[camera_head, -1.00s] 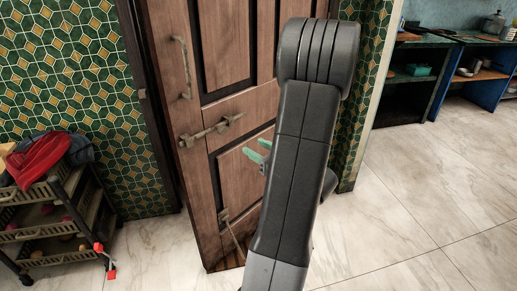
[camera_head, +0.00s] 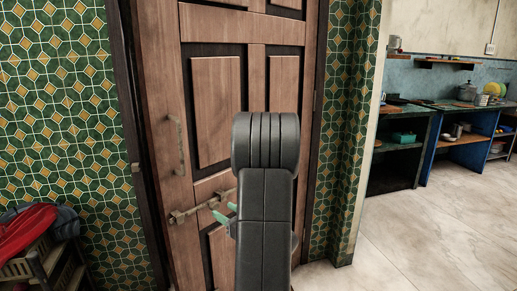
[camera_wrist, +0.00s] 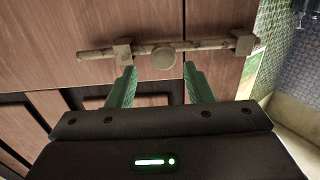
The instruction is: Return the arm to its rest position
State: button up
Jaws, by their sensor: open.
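My gripper (camera_wrist: 160,88) shows in the wrist view with its two green fingers spread apart and nothing between them. Beyond the fingertips is the brown wooden door with a metal slide bolt (camera_wrist: 163,58) across it. In the head view my dark arm stands upright in front of the door (camera_head: 214,110). The green fingers (camera_head: 224,214) show just left of the arm, close to the bolt (camera_head: 196,208); whether they touch it I cannot tell. The rest of the gripper is hidden behind the arm.
A door handle (camera_head: 177,145) sits on the door's left side. A rack (camera_head: 45,262) with a red cloth (camera_head: 25,228) stands at the lower left. Green tiled walls flank the door. At the right, a kitchen counter (camera_head: 413,107) stands beyond open floor (camera_head: 425,235).

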aim_at(216, 206)
jog(key=shift+x, duration=1.95)
jog(key=shift+s+a, duration=0.15)
jog(key=shift+r, duration=0.15)
